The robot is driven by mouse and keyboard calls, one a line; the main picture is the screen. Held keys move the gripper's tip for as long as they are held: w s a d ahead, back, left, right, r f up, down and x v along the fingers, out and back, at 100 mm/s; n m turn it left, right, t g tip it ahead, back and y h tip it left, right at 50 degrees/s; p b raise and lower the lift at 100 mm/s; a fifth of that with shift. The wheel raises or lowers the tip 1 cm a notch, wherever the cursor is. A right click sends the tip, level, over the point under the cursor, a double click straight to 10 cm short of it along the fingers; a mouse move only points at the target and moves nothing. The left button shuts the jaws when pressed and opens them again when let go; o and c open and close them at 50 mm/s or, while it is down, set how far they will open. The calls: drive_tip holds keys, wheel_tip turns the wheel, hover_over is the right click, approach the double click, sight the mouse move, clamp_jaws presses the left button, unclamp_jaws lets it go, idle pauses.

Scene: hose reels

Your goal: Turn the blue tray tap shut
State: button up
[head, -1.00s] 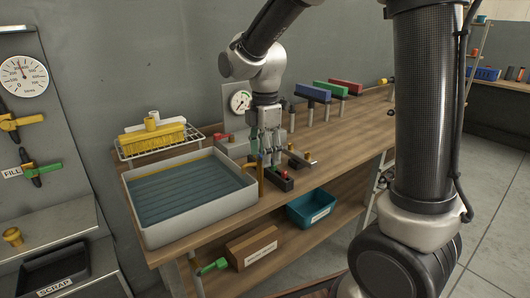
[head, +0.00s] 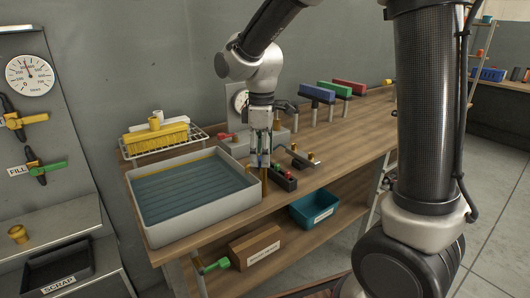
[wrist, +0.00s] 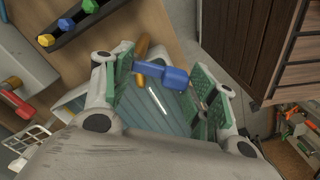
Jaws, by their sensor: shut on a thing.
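The tray tap's blue handle (wrist: 174,78) shows between my gripper's green-padded fingers (wrist: 162,75) in the wrist view. My gripper is shut on it. The tap's brass pipe (wrist: 142,48) is beside the handle. In the head view my gripper (head: 260,163) points down at the tray's right corner, above the brass pipe (head: 263,184). The fingers hide the blue handle there. The grey tray (head: 205,222) holds bluish water, which also shows below the handle in the wrist view (wrist: 160,105). I cannot tell whether water is running.
A black block with coloured knobs (head: 285,182) stands close to my gripper's right. Red, green and blue-topped stands line the back. A teal bin (head: 312,208) is on the lower shelf. The bench's right part is clear.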

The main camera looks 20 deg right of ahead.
drive_tip(key=shift+w+a+f+m, duration=0.1)
drive_tip(key=shift+w+a+m, duration=0.2)
drive_tip(key=shift+m, duration=1.25)
drive_tip(key=shift+w+a+f+m, duration=0.1)
drive_tip(key=shift+w+a+m, duration=0.15)
drive_tip(key=shift+m, duration=1.35)
drive_tip(key=shift+w+a+f+m, duration=0.1)
drive_tip(key=shift+w+a+m, duration=0.2)
drive_tip(key=shift+m, duration=1.25)
drive_tip(key=o, duration=1)
drive_tip(key=shift+w+r, duration=0.1)
drive_tip(key=shift+r, duration=0.05)
